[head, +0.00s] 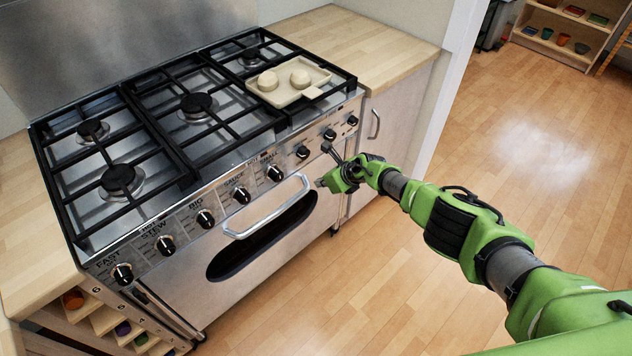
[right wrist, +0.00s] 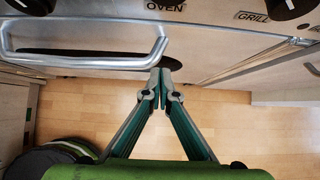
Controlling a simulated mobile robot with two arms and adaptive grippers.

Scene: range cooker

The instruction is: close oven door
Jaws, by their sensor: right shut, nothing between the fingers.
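The oven door (head: 297,234) is a steel panel on the cooker's front, with a curved bar handle and a dark oval window. It stands roughly upright below the knobs; I cannot tell whether a small gap remains. Its handle (head: 268,209) also shows at the upper left of the right wrist view (right wrist: 84,61). My right gripper (head: 322,182) is shut and empty, at the right end of the door near the handle. In the right wrist view its fingertips (right wrist: 165,80) meet just below the handle's right end; contact is unclear. My left gripper is out of view.
The hob (head: 150,210) has black grates above a row of knobs. A wooden counter (head: 360,45) and cabinet stand to the right. The floor (head: 400,270) in front is clear.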

